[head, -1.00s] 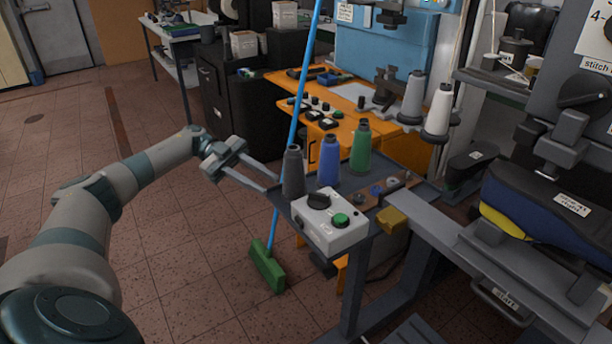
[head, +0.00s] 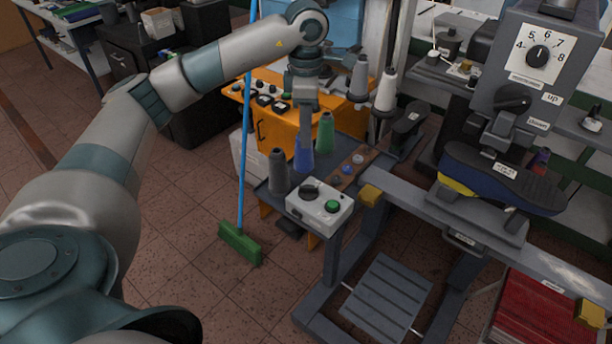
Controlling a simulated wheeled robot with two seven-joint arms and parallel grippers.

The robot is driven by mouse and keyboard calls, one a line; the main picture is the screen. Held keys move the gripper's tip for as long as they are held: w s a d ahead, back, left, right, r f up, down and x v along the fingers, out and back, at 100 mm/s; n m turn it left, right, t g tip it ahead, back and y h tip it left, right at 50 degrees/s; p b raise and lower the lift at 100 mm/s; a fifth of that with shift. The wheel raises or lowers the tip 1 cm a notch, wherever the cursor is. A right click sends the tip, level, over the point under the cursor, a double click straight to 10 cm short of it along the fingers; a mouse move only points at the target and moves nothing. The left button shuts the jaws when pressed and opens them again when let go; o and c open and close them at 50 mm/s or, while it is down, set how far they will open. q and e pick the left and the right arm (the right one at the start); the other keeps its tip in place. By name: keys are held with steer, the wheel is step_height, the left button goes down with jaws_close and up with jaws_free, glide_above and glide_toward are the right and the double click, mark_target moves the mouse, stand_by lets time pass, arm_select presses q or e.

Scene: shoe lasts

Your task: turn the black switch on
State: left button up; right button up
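A white control box (head: 325,210) stands on the front corner of a grey stand, with a black rotary switch (head: 310,190) on its top and a green button (head: 332,206) to the right of it. The switch is in plain sight, but I cannot read its setting. My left gripper (head: 306,138) points down behind the box, over or in front of the blue thread cone, and is apart from the switch. Its fingers overlap edge-on, so the gap between them is hidden. My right gripper is out of view.
Grey (head: 279,172), blue (head: 303,158) and green (head: 325,133) thread cones stand close behind the box. A blue-handled broom (head: 241,245) leans left of the stand. A machine with a second black knob (head: 512,97), labelled up and down, and a numbered dial (head: 538,56) stands right.

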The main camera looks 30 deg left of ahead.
arm_select(q)
steer(key=shift+w+d+f, duration=0.15)
steer(key=shift+w, duration=0.05)
steer(key=p, duration=0.6)
glide_toward(307, 187)
step_height(307, 187, down, 7)
steer(key=shift+f, duration=0.1)
steer(key=shift+f+p, duration=0.35)
steer(key=shift+f, duration=0.35)
jaws_close()
